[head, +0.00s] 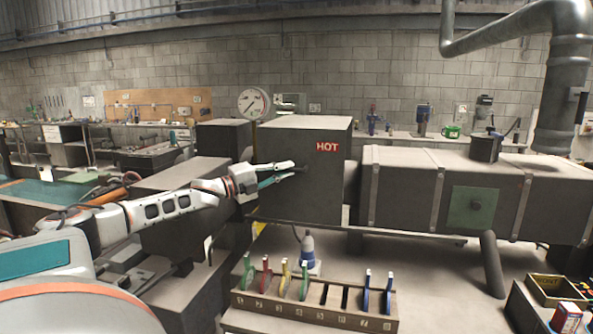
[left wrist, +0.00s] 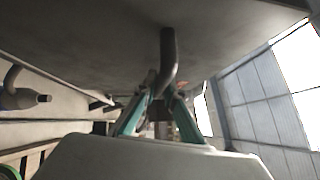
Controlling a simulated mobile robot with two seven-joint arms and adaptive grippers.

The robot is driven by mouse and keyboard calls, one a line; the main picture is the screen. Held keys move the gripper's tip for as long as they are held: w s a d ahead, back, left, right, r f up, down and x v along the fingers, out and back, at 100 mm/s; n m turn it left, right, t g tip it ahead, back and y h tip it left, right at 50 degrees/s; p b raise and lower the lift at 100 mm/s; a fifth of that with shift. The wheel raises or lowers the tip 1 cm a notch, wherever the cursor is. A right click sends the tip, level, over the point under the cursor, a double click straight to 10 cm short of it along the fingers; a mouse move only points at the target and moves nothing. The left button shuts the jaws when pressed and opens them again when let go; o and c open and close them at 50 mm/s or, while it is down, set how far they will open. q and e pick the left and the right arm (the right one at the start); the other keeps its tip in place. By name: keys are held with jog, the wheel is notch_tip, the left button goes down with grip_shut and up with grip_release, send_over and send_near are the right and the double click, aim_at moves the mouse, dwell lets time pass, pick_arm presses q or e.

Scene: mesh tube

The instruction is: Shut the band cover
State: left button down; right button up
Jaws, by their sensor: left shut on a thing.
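The band cover appears to be the dark grey box (head: 305,205) with a red HOT label in the middle of the head view. A dark bent handle (left wrist: 168,50) stands out from a broad grey face in the left wrist view. My left gripper (head: 297,168) reaches in from the left in front of the box, below and left of the label. Its teal fingers (left wrist: 160,100) are shut on the handle's lower end. The fingers hide part of the handle. I cannot tell how far the cover stands open. My right gripper is not in view.
A long grey duct (head: 405,190) with straps and a green plate runs right of the box. Below stands a numbered rack (head: 315,312) with coloured tools, and a blue and white bottle (head: 308,255) behind it.

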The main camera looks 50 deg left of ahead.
pick_arm(q)
jog(key=shift+s+a, duration=0.15)
jog(key=shift+a, duration=0.15)
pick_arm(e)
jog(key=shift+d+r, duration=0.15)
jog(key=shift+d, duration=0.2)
pick_arm(q)
jog(key=c, duration=2.1)
grip_release()
jog(key=shift+a, duration=0.15)
jog(key=shift+s, duration=0.15)
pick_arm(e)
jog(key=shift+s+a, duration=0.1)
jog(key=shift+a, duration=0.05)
